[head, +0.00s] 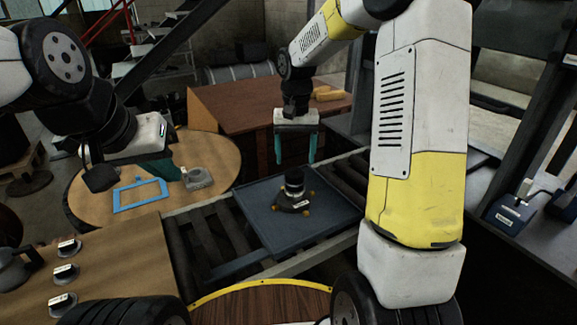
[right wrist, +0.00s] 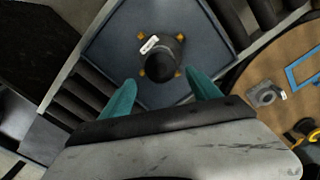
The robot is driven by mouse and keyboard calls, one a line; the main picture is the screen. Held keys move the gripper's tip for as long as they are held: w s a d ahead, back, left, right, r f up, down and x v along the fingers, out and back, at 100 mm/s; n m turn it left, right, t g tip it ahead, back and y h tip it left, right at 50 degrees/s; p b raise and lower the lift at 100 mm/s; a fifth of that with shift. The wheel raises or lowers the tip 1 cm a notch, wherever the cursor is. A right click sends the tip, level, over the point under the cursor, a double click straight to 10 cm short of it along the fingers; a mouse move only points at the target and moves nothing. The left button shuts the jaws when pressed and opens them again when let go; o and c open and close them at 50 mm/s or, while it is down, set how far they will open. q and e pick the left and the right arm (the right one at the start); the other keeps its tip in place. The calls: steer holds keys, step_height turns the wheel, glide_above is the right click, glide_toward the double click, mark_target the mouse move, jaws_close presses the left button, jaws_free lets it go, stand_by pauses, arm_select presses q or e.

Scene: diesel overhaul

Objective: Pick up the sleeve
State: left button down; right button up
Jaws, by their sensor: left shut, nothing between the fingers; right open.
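A dark cylinder with a bright metal band (head: 294,182), which looks like the sleeve, stands upright on a dark base with orange feet (head: 291,205) on the blue-grey tray (head: 262,228). My right gripper (head: 295,160) is open and empty, pointing down above and just behind the cylinder. In the right wrist view the cylinder (right wrist: 162,66) shows end-on just beyond and between the open teal fingertips of the right gripper (right wrist: 160,88). My left gripper (head: 172,174) is shut and empty over the round wooden table at left; its fingers are partly hidden.
The round table (head: 225,160) holds a blue frame (head: 140,195) and a grey metal part (head: 198,179). Several labelled parts stand on the wooden bench (head: 120,265) at front left. The tray rests on a roller conveyor (head: 205,235). A brown cabinet (head: 230,105) stands behind.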

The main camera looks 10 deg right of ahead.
mark_target(295, 172)
steer(key=f, duration=0.7)
steer(key=shift+s+a, duration=0.1)
steer(key=shift+s, duration=0.1)
steer(key=shift+r, duration=0.1)
jaws_close()
